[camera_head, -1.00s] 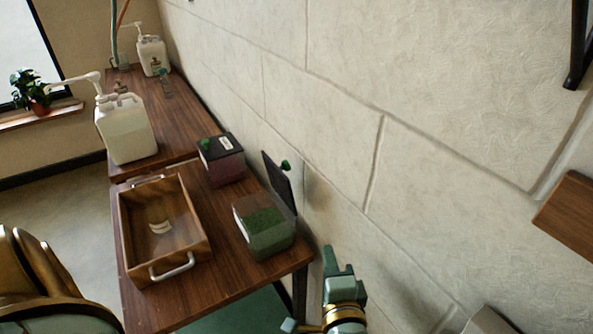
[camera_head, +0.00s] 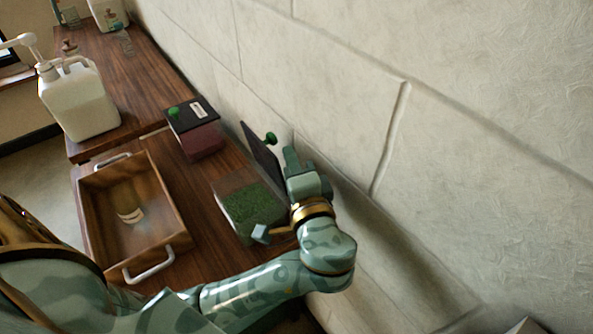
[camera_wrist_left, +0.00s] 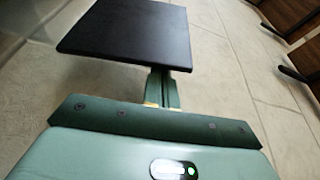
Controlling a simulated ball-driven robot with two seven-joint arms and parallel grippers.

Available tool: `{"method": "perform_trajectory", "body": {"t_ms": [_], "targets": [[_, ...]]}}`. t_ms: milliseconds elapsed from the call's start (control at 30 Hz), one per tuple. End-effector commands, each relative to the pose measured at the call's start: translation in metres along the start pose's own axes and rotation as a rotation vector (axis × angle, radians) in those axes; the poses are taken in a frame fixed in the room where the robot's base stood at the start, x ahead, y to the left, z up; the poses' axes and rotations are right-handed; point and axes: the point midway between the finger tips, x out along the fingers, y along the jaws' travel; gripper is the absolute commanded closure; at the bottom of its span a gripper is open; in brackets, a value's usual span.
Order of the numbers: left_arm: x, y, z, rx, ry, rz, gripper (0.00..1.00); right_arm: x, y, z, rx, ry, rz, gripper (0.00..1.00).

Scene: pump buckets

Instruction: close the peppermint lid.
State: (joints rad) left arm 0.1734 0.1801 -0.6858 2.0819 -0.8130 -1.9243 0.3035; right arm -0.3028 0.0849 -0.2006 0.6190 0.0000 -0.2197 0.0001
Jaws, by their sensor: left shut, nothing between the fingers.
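The lid (camera_head: 262,155) is a thin dark panel with a green knob (camera_head: 270,138), standing open, steeply upright, at the wall side of a clear box (camera_head: 247,211) of green leaf-like contents. I take this as the peppermint box; no label is readable. My left gripper (camera_head: 290,154) is shut and empty, between the lid and the wall, at the lid's back side. In the left wrist view the lid (camera_wrist_left: 125,30) is a black square just beyond my shut fingers (camera_wrist_left: 162,88). Whether they touch it I cannot tell. My right gripper is not in view.
A closed box (camera_head: 196,132) with a dark lid and green knob stands farther along the table. A white pump jug (camera_head: 78,105) stands behind. The stone wall (camera_head: 350,110) bounds the right side closely.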

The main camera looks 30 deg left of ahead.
Motion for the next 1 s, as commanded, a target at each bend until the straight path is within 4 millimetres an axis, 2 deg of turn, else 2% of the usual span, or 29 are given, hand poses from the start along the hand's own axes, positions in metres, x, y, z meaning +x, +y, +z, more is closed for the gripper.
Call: {"method": "perform_trajectory", "body": {"t_ms": [100,300,767,1000], "targets": [[0.021,0.001,0.000,0.001,0.000,-0.003,1.00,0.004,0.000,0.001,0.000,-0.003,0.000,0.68],[0.041,0.001,0.000,0.001,0.001,-0.001,1.00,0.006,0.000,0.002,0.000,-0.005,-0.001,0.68],[0.045,0.001,0.000,-0.002,0.001,0.001,1.00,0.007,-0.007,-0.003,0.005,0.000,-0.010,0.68],[0.051,0.003,-0.005,-0.046,0.000,-0.014,1.00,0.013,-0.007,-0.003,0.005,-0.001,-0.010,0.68]]}}
